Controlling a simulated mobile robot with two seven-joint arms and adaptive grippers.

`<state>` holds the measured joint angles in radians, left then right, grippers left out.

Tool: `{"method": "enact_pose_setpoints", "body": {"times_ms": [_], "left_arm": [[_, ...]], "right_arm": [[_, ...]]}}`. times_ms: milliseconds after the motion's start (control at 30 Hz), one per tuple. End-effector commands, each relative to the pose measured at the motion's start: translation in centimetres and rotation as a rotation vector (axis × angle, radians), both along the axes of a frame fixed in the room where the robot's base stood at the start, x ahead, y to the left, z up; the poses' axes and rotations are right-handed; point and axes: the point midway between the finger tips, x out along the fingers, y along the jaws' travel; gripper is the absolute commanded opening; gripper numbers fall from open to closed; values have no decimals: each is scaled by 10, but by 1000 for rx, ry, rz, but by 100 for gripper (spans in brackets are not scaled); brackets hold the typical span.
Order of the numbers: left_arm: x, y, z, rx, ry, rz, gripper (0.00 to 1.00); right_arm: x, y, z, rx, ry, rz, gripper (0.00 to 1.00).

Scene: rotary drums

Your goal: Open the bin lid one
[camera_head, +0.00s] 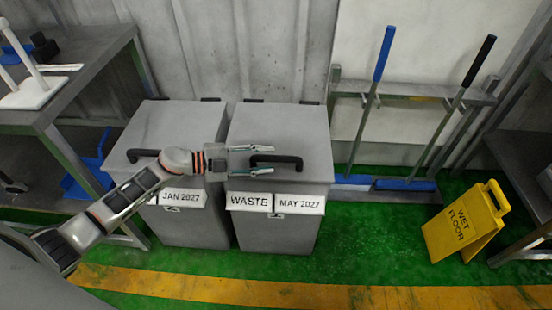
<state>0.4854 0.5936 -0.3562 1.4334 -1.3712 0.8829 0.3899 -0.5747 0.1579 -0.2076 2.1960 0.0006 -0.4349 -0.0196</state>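Two grey bins stand side by side against the wall. The left bin (190,225) has a label reading JAN 2027, and its grey lid (165,125) is down, with a black handle (142,154) partly behind my arm. The right bin (278,232) has labels reading WASTE and MAY 2027. Its lid (280,122) is also down, with a black handle (285,160) across it. My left gripper (266,160) is open, its two fingers pointing right, one above and one below the left end of the right bin's handle in the picture. Contact cannot be told. My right gripper is not in view.
A metal table (95,62) stands at the left. A yellow wet floor sign (464,222) stands on the green floor (365,250). The floor before the bins is clear.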

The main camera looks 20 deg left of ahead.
Motion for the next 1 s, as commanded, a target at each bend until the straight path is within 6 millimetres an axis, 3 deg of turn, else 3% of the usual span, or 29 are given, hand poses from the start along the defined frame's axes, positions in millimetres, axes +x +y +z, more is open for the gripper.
{"method": "enact_pose_setpoints", "body": {"times_ms": [200, 567, 600, 700, 733, 1000], "left_arm": [[14, -22, -8, -2, 2, 1, 33], [18, -28, -8, -1, 1, 0, 33], [18, -28, -8, -1, 1, 0, 30], [18, -28, -8, -1, 1, 0, 4], [18, -28, -8, -1, 1, 0, 0], [19, -27, -3, 0, -1, 0, 0]], "right_arm": [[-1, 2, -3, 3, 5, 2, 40], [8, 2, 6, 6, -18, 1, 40], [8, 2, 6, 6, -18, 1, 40], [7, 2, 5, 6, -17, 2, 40], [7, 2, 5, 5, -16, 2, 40], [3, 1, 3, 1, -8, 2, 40]]}}
